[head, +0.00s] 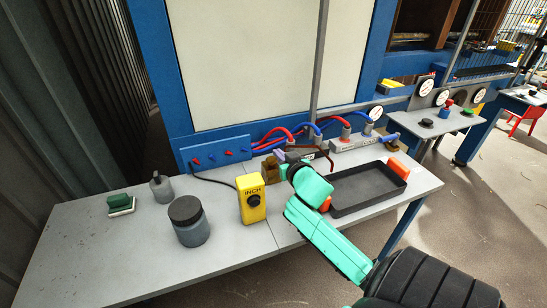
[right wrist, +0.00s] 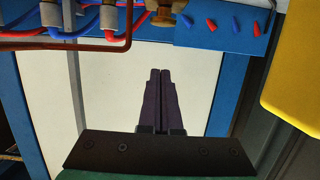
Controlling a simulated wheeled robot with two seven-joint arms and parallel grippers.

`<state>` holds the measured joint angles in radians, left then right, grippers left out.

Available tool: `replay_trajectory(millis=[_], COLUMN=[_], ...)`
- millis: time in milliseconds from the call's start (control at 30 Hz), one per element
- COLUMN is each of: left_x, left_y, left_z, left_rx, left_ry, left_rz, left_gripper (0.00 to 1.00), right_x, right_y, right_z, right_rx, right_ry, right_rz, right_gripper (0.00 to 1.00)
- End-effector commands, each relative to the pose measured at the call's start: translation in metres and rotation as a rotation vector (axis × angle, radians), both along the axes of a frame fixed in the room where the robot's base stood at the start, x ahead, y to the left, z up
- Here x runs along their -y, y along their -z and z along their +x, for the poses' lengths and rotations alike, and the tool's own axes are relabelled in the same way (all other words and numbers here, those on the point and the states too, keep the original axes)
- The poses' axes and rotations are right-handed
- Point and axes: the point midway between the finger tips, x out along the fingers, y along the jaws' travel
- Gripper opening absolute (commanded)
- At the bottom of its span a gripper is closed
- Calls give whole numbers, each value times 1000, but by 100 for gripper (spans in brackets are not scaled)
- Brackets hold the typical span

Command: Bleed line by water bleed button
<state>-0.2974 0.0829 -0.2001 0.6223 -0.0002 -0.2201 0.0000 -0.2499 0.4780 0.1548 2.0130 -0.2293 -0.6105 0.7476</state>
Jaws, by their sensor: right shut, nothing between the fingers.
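A grey manifold block (head: 357,143) with hose fittings and small lettering stands at the back of the table. No water bleed button can be made out on it; my gripper and arm hide part of this area. Red and blue hoses (head: 297,129) run from the fittings to a blue panel with red and blue nozzles (head: 215,154), also in the right wrist view (right wrist: 222,24). A brown fitting (head: 270,170) is beside my right gripper (head: 279,155). Its dark fingers (right wrist: 160,72) are shut and empty, apart from the panel. My left gripper is not in view.
A yellow INCH button box (head: 253,205) stands left of my right arm. A black tray (head: 345,207) and an orange block (head: 398,168) are to the right. A grey jar (head: 190,228) stands on the left. The table's front left (head: 100,265) is clear.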

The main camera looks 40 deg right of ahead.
Motion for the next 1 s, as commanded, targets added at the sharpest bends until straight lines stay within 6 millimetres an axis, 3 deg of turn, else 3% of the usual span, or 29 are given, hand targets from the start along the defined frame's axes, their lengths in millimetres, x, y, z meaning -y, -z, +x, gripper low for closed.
replay_trajectory(millis=[100, 233, 300, 400, 833, 1000], left_x=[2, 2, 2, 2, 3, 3], left_y=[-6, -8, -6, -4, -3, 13], left_z=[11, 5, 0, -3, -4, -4], left_rx=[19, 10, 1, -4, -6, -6], left_ry=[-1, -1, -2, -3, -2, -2], left_rz=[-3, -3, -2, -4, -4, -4], left_gripper=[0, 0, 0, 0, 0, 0], right_x=[9, 18, 16, 16, 16, 16], right_y=[4, 12, 31, 45, 54, 76], right_z=[25, 50, 46, 46, 46, 45], right_rx=[1, 1, -4, -1, 0, 0], right_ry=[2, 2, 2, 2, 0, 3], right_rz=[-1, 0, 3, 3, 1, 5], right_gripper=[0, 0, 0, 0, 0, 0])
